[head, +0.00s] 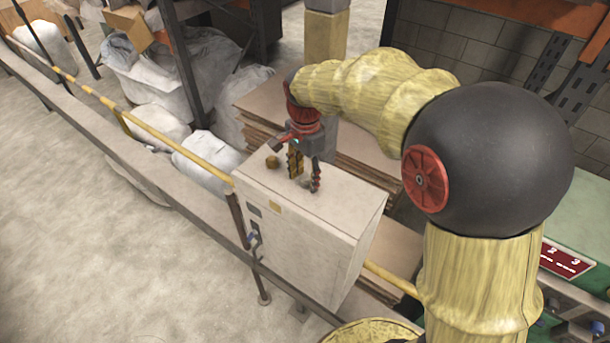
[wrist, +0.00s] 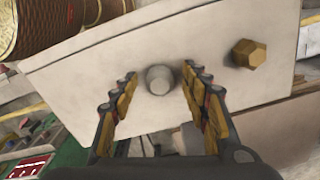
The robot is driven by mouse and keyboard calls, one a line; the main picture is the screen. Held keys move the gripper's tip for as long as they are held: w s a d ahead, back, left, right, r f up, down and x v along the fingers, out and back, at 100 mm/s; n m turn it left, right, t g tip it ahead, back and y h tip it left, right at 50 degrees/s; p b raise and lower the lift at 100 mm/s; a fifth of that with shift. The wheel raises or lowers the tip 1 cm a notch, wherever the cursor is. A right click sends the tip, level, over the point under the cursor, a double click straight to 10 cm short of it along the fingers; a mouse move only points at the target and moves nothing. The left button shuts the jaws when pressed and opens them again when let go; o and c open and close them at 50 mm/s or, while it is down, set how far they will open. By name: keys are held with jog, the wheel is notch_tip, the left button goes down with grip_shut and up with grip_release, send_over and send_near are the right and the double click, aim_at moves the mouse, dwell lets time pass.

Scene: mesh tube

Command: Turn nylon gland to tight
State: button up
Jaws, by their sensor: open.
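A grey round nylon gland (wrist: 160,79) stands on the pale top face of a box-shaped cabinet (head: 310,245). In the wrist view it sits between my two open fingers, with a gap on each side, wider on the left. My gripper (head: 304,184) points down at the cabinet top in the head view, its fingertips close to the surface. There the grey gland is largely hidden by the fingers. A brass hex gland (wrist: 249,53) stands to the right of the fingers in the wrist view; it also shows in the head view (head: 272,161), left of my gripper.
A yellow rail (head: 165,137) runs past the cabinet. Stacked cardboard sheets (head: 262,112) lie behind it, and white sacks (head: 205,158) lie to the left. The brass gland stands close beside my right finger in the wrist view.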

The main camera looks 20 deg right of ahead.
aim_at(305, 178)
jog(key=shift+r, duration=0.15)
notch_tip(305, 178, up, 12)
dwell(0.5)
